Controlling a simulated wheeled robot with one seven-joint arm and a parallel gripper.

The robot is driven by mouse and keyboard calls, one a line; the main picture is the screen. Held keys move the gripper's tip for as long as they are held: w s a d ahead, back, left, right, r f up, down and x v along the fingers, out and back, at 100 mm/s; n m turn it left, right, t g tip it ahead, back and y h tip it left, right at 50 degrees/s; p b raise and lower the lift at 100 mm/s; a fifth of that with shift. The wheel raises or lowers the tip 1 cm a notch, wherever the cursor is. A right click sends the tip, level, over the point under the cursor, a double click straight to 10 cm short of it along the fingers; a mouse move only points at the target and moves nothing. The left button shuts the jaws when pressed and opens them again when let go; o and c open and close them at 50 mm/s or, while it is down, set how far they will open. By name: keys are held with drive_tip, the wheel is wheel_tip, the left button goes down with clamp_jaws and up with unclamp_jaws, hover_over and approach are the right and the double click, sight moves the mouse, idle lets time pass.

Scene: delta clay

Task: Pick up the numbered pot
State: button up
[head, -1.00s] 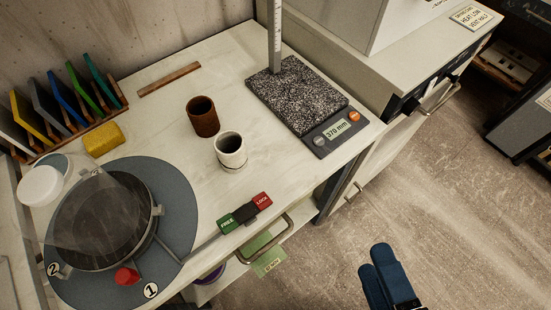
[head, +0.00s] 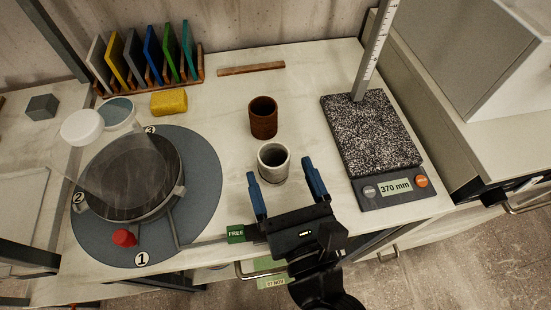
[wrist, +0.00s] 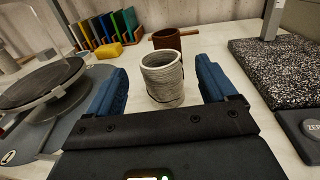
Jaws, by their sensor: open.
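Two pots stand upright on the pale bench. The pale grey-white pot (head: 273,165) is nearer me, with a thin dark line near its base. The rust-brown pot (head: 263,121) stands behind it. I can make out no number on either. My gripper (head: 281,172) is open and empty, with blue fingers, just in front of the pale pot. In the wrist view the pale pot (wrist: 163,80) appears between the fingers (wrist: 161,72); I cannot tell whether its body is within them.
A grey round disc (head: 205,190) carrying a dark covered wheel and numbered tags is at left. A speckled slab with a 370 mm display (head: 396,188) and upright ruler is at right. A yellow sponge (head: 169,102) and coloured tiles in a rack (head: 190,80) are behind.

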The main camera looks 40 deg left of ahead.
sight(270, 145)
drive_tip(key=shift+p+x, duration=0.55)
drive_tip(key=shift+x, duration=2.85)
drive_tip(key=c, duration=1.1)
